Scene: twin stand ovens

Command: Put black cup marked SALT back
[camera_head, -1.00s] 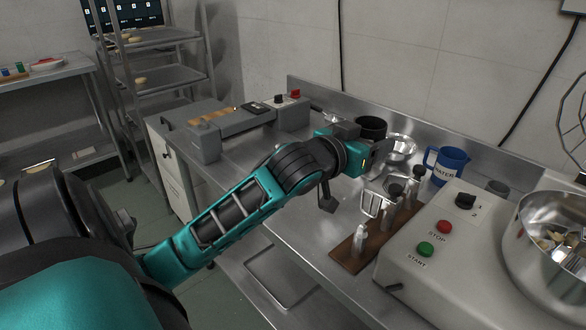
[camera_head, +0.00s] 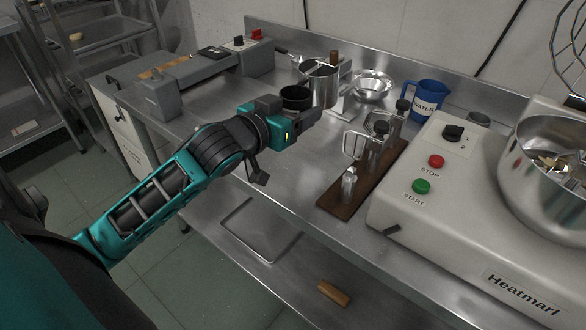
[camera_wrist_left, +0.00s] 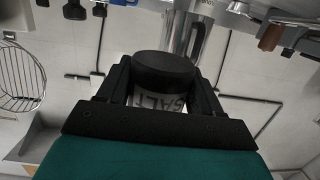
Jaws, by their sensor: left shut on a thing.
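The black cup (camera_head: 296,96) is in my left gripper (camera_head: 306,119), in front of a steel pot over the metal counter. The left wrist view shows the cup (camera_wrist_left: 164,74) close up between the two fingers, with a pale label reading SALT, upside down there. My left gripper (camera_wrist_left: 163,92) is shut on it. The cup's lower part is hidden in the head view, and I cannot tell how far it is above the counter. My right gripper is not in view.
The steel pot (camera_head: 321,84), a steel bowl (camera_head: 372,84) and a blue WATER jug (camera_head: 427,98) stand behind. A wooden board (camera_head: 338,205) with several metal shakers is to the right, beside a mixer (camera_head: 440,215). A grey appliance (camera_head: 180,92) is at left. Bare counter lies between.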

